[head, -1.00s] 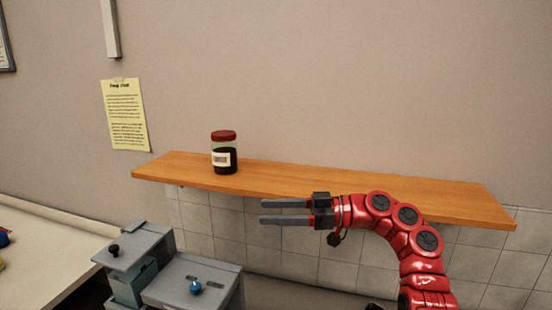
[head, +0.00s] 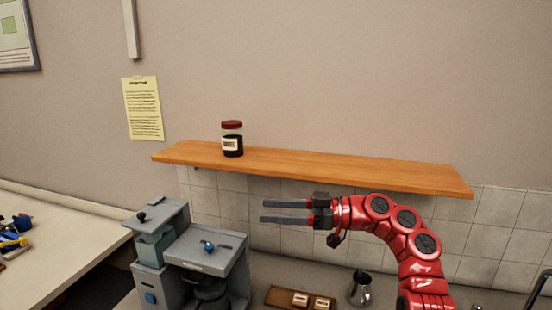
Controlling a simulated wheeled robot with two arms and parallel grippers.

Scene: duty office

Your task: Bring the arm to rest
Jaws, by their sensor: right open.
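My right gripper (head: 286,212) is at the end of my red right arm, in the middle of the head view. Its two grey fingers point left, are apart and hold nothing. It is in front of and a little below the front edge of the wooden shelf (head: 330,172), with no contact that I can see. My left gripper is not in view.
A jar with a red lid (head: 232,139) stands upright on the shelf's left part. Below are a grey machine (head: 212,250), a metal pitcher (head: 361,289) and a wooden tray (head: 277,296) with small labelled blocks. A pale table (head: 60,260) with coloured items is at left.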

